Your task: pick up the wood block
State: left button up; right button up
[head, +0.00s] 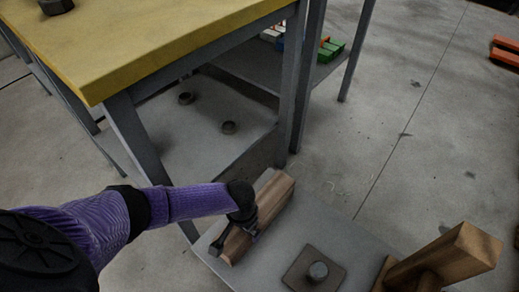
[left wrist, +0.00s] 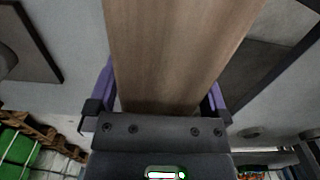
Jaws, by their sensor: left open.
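A long brown wood block (head: 272,204) lies on a low grey surface in the head view. My left gripper (head: 235,238) is at this block, its fingers open over it. In the left wrist view the wood block (left wrist: 180,50) fills the middle, and the open left gripper (left wrist: 158,103) has a finger on each side of it. I cannot tell whether the fingers touch it. Part of the block is hidden behind the gripper in the head view. My right gripper is not in view.
Another wooden piece (head: 455,255) stands tilted at the right. A yellow-topped table (head: 150,45) with grey legs is close behind the arm. Open floor lies to the right.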

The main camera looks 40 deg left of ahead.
pick_arm(q)
jog(key=shift+r, duration=0.15)
grip_shut()
dwell(0.4)
